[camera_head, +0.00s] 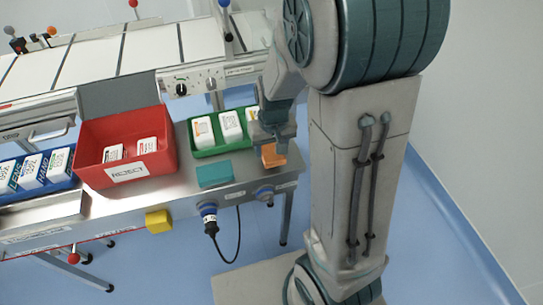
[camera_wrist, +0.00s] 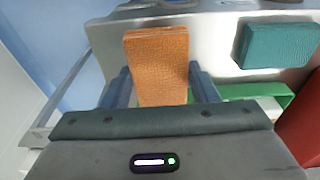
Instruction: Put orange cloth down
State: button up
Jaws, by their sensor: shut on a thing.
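The orange cloth (camera_wrist: 158,62) is a folded, textured block between the two fingers of my gripper (camera_wrist: 160,85) in the wrist view. My gripper is shut on it. In the head view the orange cloth (camera_head: 272,156) shows below my gripper (camera_head: 272,138), over the right end of the metal table ledge (camera_head: 243,172). I cannot tell whether its underside touches the ledge.
A teal cloth (camera_head: 214,174) lies on the ledge to the left. Behind it stands a green bin (camera_head: 205,153) with white boxes. A red bin (camera_head: 88,168) and a blue bin (camera_head: 8,194) stand further left. A yellow block (camera_head: 158,221) is at the ledge's front.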

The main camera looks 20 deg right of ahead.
aim_at(271, 157)
jog(key=shift+f+b, duration=0.4)
jog(key=shift+f, duration=1.6)
jog(key=shift+f, duration=0.15)
jog(key=o, duration=0.9)
